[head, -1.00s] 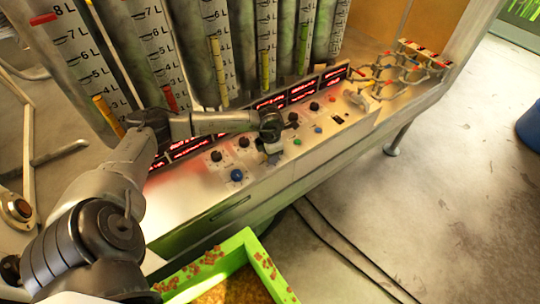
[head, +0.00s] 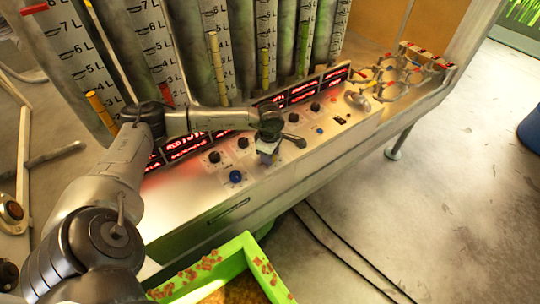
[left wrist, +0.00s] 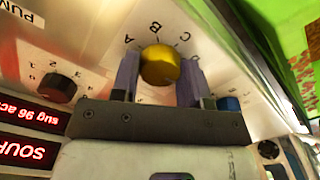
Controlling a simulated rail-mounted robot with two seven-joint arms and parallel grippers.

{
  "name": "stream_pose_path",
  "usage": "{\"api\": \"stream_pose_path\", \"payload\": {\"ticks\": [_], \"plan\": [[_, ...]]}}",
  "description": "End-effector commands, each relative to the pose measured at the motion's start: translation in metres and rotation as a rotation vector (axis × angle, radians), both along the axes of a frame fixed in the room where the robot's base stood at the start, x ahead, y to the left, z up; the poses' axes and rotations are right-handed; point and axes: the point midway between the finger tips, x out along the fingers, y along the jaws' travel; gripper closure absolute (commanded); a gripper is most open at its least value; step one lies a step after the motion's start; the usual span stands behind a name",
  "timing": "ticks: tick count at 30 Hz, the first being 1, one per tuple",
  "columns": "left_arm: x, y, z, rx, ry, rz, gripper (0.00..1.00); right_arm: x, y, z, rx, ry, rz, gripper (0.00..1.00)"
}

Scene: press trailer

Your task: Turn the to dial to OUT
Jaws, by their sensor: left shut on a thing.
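A yellow dial (left wrist: 159,66) sits between the two fingers of my left gripper (left wrist: 158,80) in the left wrist view. The letters A, B and C are printed around it on the pale panel (left wrist: 205,30). I see no OUT mark, and the "to" label cannot be read. The fingers are shut on the yellow dial from both sides. In the head view my left gripper (head: 267,154) points down at the panel and hides the dial. My right gripper is not in view.
A black dial (left wrist: 58,88) with numbers and a blue knob (left wrist: 228,103) flank the gripper. The head view shows several black dials on the panel, red displays (head: 186,147) behind, measuring tubes further back, and a green crate (head: 245,242) in front.

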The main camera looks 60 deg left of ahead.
Motion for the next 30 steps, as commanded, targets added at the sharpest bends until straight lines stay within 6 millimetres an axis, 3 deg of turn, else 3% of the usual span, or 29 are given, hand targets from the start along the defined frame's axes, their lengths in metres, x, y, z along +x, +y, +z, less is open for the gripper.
{"api": "stream_pose_path", "payload": {"ticks": [9, 26, 27, 30], "plan": [[0.0001, -0.0004, 0.0003, -0.001, -0.001, -0.113, 0.82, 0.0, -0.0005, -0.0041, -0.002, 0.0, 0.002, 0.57], [0.0002, -0.0006, 0.0008, -0.001, -0.001, -0.138, 0.82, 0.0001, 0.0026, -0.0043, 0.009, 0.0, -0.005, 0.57], [0.0002, -0.0006, 0.0008, -0.001, -0.001, -0.138, 0.56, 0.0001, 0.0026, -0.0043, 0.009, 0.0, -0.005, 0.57], [0.0001, -0.0005, 0.0007, -0.001, -0.001, -0.137, 0.47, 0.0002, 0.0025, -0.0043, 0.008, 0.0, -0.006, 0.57]]}}
